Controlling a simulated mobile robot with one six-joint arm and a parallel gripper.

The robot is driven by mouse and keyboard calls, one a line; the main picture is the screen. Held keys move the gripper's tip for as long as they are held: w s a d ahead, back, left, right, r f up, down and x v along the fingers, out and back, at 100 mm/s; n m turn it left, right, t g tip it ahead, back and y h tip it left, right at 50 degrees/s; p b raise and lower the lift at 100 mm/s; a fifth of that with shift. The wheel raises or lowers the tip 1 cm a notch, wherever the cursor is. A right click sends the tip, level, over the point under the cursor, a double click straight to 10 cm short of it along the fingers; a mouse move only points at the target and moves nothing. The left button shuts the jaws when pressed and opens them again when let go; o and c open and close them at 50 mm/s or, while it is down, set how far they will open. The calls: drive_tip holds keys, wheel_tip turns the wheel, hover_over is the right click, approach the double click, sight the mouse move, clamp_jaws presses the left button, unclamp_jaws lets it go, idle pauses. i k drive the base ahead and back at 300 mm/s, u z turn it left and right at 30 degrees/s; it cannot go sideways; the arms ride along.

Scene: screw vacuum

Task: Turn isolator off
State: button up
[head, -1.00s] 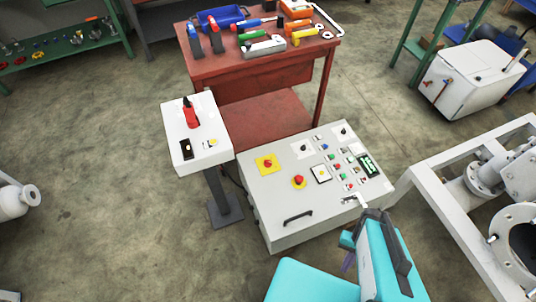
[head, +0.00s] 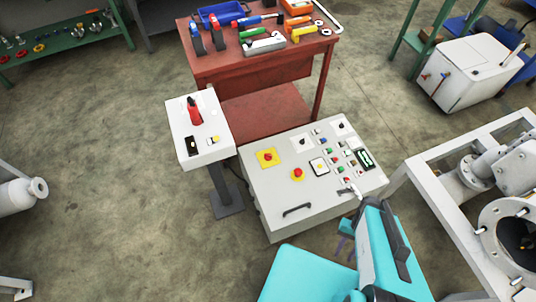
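A white box on a grey post (head: 192,152) carries an upright red lever with a dark top (head: 195,112). The grey control panel (head: 268,212) stands right of it. It has two dark rotary knobs on white plates, one near the top middle (head: 302,141) and one at the far right corner (head: 341,127). No label for the isolator is readable. My gripper (head: 349,190) is over the panel's right part, near the lower small buttons.
A red workbench (head: 262,66) with tools stands behind. A white pipe frame (head: 432,205) is close on the right.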

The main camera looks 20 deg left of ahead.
sight(268, 156)
drive_tip(key=z, duration=0.15)
drive_tip(key=k, duration=0.5)
drive_tip(key=u, duration=0.9)
drive_tip(key=i, duration=0.65)
drive_tip(key=u, duration=0.7)
